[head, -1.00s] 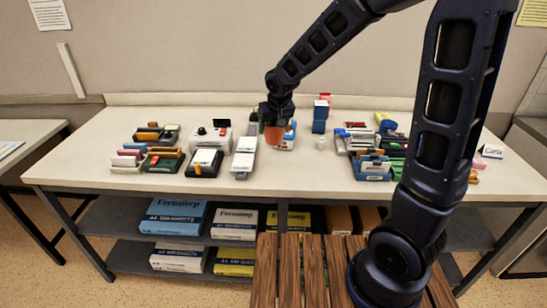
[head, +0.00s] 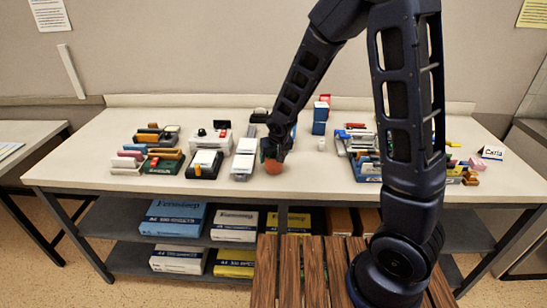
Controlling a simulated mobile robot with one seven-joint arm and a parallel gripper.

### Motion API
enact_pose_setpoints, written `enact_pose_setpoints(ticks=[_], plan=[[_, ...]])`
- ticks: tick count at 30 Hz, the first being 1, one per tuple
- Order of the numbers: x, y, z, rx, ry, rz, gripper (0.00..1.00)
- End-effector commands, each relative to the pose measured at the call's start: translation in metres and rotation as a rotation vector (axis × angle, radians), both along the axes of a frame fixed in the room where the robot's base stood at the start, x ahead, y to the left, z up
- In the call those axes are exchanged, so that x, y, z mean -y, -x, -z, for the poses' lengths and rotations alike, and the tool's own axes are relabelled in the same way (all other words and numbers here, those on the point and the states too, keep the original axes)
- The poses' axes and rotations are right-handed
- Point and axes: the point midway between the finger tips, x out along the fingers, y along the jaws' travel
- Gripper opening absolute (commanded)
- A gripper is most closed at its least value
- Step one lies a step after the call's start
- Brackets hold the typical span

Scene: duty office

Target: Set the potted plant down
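The potted plant shows as an orange-brown pot (head: 274,167) at the middle of the table, towards its front half. My gripper (head: 272,152) comes down from above and has its fingers at the pot. It appears shut on the pot, though the fingers hide part of it. The leaves are mostly hidden behind the gripper. Only the rounded lower part of the pot shows clearly, so it looks tilted. I cannot tell whether the pot touches the table top (head: 330,182) or hangs just above it.
A white long box (head: 244,160) and a black-and-white device (head: 204,164) stand left of the pot. A small white item (head: 321,144) and a blue box (head: 320,118) are to the right and behind. Trays of stationery fill both sides. The table front near the pot is clear.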

Motion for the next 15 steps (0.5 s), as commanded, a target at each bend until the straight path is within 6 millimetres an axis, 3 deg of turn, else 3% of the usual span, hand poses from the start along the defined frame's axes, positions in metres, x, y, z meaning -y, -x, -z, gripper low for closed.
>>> enact_pose_setpoints(ticks=[12,13,15], plan=[[0.0000,-0.0006,0.0051,0.002,-0.001,0.000,0.33],[0.0002,-0.0005,0.0056,0.001,0.000,0.000,0.73],[0.0002,-0.0005,0.0051,0.001,0.000,0.000,0.87]])
